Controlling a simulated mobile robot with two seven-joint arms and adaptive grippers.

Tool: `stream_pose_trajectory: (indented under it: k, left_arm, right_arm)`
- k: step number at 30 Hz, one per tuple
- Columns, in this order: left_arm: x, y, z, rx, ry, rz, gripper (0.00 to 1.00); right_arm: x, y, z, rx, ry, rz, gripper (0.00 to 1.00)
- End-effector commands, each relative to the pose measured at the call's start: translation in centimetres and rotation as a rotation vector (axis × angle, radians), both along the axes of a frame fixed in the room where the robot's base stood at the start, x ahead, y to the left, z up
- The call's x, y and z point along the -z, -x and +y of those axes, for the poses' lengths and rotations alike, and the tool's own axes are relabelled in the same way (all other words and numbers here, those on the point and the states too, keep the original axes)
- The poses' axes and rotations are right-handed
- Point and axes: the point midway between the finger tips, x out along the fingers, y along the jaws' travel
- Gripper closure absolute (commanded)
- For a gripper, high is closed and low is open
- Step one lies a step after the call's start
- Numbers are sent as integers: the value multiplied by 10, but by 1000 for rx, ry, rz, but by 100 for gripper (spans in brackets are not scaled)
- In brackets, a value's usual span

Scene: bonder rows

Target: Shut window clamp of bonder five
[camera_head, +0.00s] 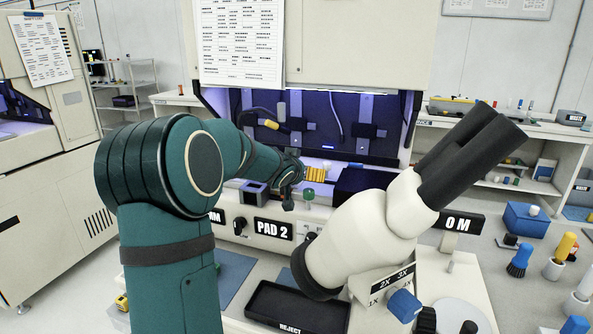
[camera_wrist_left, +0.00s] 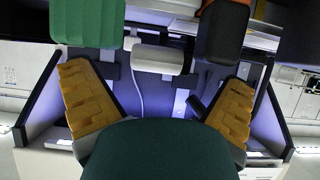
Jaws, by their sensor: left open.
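A green knob (camera_head: 309,197) stands just right of the gripper in the head view. A green block (camera_wrist_left: 88,22), a dark block (camera_wrist_left: 222,28) and a pale cylinder (camera_wrist_left: 160,57) show in the wrist view. I cannot tell which part is the window clamp.
A white microscope with black eyepieces (camera_head: 471,155) stands close on the right. A black reject tray (camera_head: 297,308) lies in front. A dark box (camera_head: 362,182) sits at the bay's right. Brushes, a blue box (camera_head: 525,220) and small pots crowd the right bench.

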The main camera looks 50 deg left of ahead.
Motion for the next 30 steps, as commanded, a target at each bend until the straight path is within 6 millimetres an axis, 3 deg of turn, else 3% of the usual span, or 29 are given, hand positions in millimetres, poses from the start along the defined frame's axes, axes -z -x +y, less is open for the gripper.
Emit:
stream_pose_trajectory:
  k: [11,24,30]
  left_arm:
    - [-15,22,-14,4,3,-4,0]
    - [-24,35,-22,8,6,1,0]
    - [-26,41,-23,2,1,0,0]
  right_arm:
    - [1,0,0,0,0,0,53]
    - [-42,0,0,0,0,0,53]
    - [-51,0,0,0,0,0,53]
